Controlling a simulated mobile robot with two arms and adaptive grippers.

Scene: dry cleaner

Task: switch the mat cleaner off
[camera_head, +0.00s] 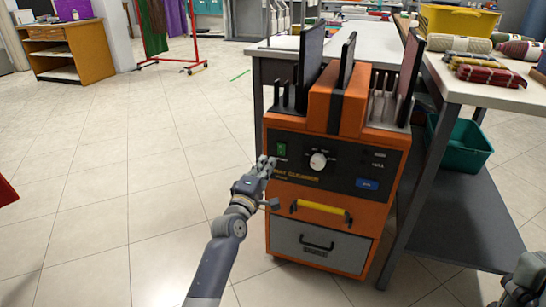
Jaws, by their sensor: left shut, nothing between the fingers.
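The orange mat cleaner (345,100) stands upright on the floor. Its black front panel (345,175) carries a green rocker switch (282,150) at the left, a white knob (318,161) in the middle and a blue button (367,184) at the lower right. My left gripper (267,163) is shut and empty at the panel's left edge, just left of and below the green switch. I cannot tell whether it touches the panel. Part of my right arm's end (525,280) shows at the bottom right corner; its fingers are not clear.
A table (470,88) with rolled mats (485,75) and a yellow bin (458,20) stands close on the right. A teal basket (462,145) sits on its lower shelf. The tiled floor (110,150) to the left is mostly clear, with a red rack (195,45) farther back.

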